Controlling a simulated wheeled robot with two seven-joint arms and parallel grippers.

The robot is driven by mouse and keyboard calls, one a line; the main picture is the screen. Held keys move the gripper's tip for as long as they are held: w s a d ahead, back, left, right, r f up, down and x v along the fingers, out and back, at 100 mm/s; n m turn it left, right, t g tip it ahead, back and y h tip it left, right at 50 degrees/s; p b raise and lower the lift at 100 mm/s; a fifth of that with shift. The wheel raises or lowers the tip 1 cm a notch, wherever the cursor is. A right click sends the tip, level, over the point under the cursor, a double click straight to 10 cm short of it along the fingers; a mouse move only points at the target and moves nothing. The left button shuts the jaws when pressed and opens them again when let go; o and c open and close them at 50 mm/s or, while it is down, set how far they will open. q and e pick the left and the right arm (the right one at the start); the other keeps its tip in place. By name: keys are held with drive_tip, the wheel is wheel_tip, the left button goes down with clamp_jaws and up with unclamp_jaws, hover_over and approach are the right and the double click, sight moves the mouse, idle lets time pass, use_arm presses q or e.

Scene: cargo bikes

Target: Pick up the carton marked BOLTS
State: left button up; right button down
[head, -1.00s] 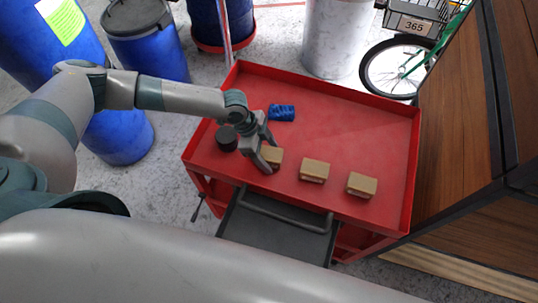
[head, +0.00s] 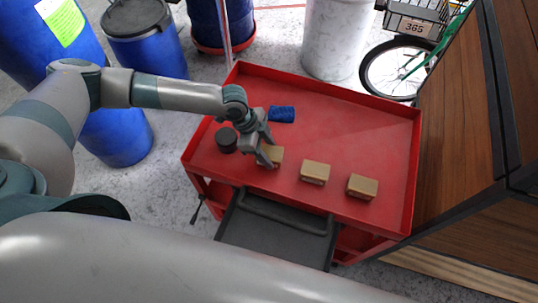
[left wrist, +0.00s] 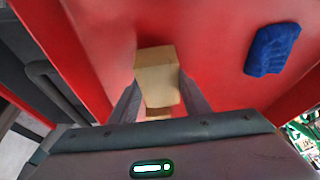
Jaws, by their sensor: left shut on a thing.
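Three small tan cartons stand in a row near the front of the red cart's top. My left gripper (head: 264,156) is shut on the leftmost carton (head: 276,155), with a finger on either side of it. This carton (left wrist: 156,73) also shows between the fingers in the left wrist view. The middle carton (head: 315,172) and the right carton (head: 362,187) stand apart to its right. No lettering can be read on any carton, so I cannot tell which is marked BOLTS. I cannot tell whether the held carton is clear of the cart. My right gripper is not in view.
The red cart (head: 370,130) has a raised rim. A blue ribbed object (head: 282,114) lies behind the held carton, and a dark round object (head: 226,139) is left of it. A wooden box (head: 455,130) stands close on the right. The cart's back right is clear.

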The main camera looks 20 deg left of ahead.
use_arm(q)
drive_tip(key=shift+s+d+r+b, duration=0.15)
drive_tip(key=shift+r+b, duration=0.1)
drive_tip(key=shift+r, duration=0.4)
drive_tip(key=shift+d+r+b, duration=0.1)
drive_tip(key=shift+r+b, duration=0.15)
drive_tip(key=shift+r, duration=0.35)
drive_tip(key=s+d+r+b, duration=0.2)
drive_tip(key=s+d+r, duration=0.4)
drive_tip(key=s+d, duration=0.1)
drive_tip(key=shift+s+d+r+b, duration=0.15)
drive_tip(key=shift+d+r+b, duration=0.25)
drive_tip(key=shift+d, duration=0.3)
